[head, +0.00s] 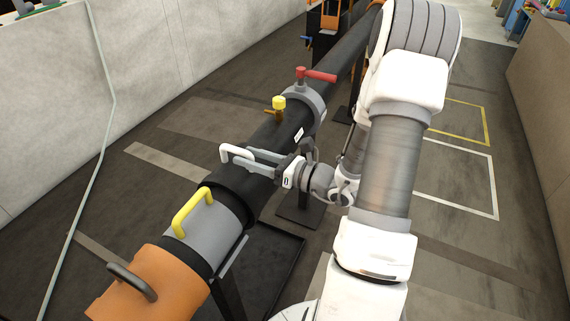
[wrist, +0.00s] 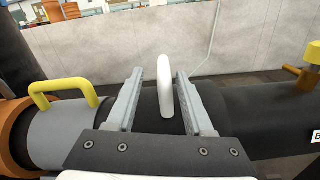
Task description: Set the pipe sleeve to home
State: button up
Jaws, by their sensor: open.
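A thick black pipe (head: 272,135) runs diagonally through the head view. A wider black sleeve (head: 225,187) sits around it, with a white loop handle (head: 236,152) standing up from that section. Which band is the pipe sleeve is not certain. My gripper (head: 247,156) is open, its two grey fingers reaching over the pipe at the white handle. In the wrist view the white handle (wrist: 166,88) stands between the open fingers (wrist: 160,76), with a gap on both sides.
A grey band with a yellow handle (head: 192,212) and an orange section with a dark handle (head: 133,280) lie nearer. A yellow knob (head: 279,103) and a grey collar with a red lever (head: 318,76) sit farther along. A pale wall (head: 150,50) stands left.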

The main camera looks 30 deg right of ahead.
jog(key=p+v, duration=0.1)
jog(key=v, duration=0.9)
jog(key=shift+s, duration=0.2)
